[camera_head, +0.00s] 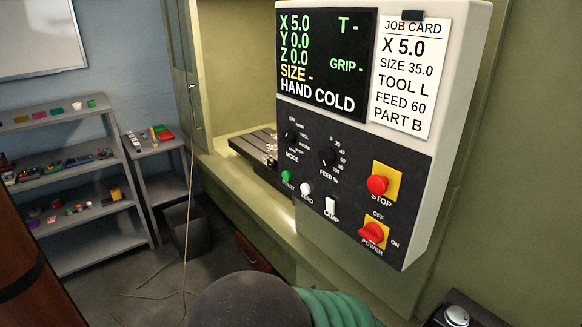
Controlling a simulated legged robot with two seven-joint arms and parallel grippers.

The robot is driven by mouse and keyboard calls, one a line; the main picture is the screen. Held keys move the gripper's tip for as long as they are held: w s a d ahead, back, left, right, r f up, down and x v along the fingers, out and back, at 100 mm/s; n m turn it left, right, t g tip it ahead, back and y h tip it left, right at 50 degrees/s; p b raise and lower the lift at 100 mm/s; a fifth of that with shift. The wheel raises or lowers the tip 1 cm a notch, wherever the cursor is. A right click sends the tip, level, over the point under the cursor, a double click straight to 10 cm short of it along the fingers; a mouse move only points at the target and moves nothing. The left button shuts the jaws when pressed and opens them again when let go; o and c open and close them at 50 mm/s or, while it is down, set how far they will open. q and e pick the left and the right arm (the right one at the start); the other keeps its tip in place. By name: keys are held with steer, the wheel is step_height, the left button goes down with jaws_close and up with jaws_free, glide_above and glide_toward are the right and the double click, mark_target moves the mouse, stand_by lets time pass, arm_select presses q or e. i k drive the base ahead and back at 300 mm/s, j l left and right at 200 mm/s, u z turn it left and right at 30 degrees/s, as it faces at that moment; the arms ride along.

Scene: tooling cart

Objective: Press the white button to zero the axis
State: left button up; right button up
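The white button (306,188), labelled ZERO, is on the dark lower part of the control panel (455,150). It sits between the green START button (286,176) and the white LAMP switch (330,207). The panel's screen (325,60) reads X 5.0, Y 0.0, Z 0.0, SIZE -, T -, GRIP - and HAND COLD. Nothing covers the white button. Neither of my grippers shows in the head view.
Red STOP button (377,185) and red POWER knob (373,233) are at the panel's right. A job card (410,78) reads X 5.0. A dark rounded shape with a green ribbed part (335,309) fills the bottom middle. Shelves (85,215) stand at left.

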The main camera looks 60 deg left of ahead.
mark_target(306, 189)
steer(key=k+u, duration=0.15)
steer(key=u, duration=1.7)
